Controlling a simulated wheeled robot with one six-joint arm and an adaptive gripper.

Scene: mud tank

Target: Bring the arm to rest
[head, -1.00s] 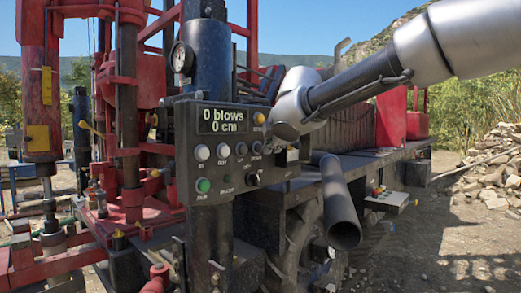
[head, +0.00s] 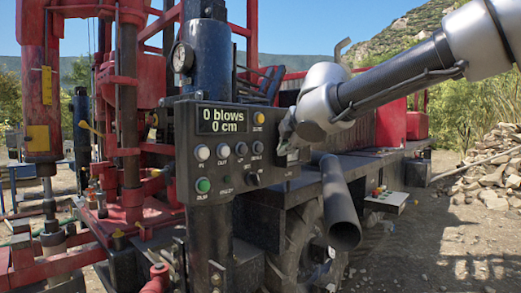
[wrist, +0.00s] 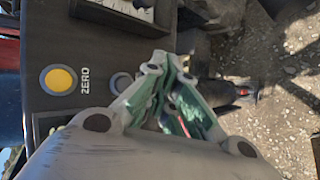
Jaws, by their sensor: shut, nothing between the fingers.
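My arm reaches in from the upper right in the head view. My gripper (head: 287,130) is at the right edge of the black control panel (head: 222,165), partly hidden by my wrist. In the wrist view my gripper (wrist: 178,98) has its green-lined fingers together with nothing held. There it lies to the right of the yellow ZERO button (wrist: 59,80) and beside a grey button (wrist: 121,82). I cannot tell whether the fingers touch the panel. The display (head: 222,119) reads 0 blows, 0 cm.
A dark pipe (head: 340,205) juts out below my gripper. The red rig frame (head: 130,150) stands on the left, with a pressure gauge (head: 182,57) on the dark column. A rubble pile (head: 490,170) lies at the right. Open air surrounds my arm on the right.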

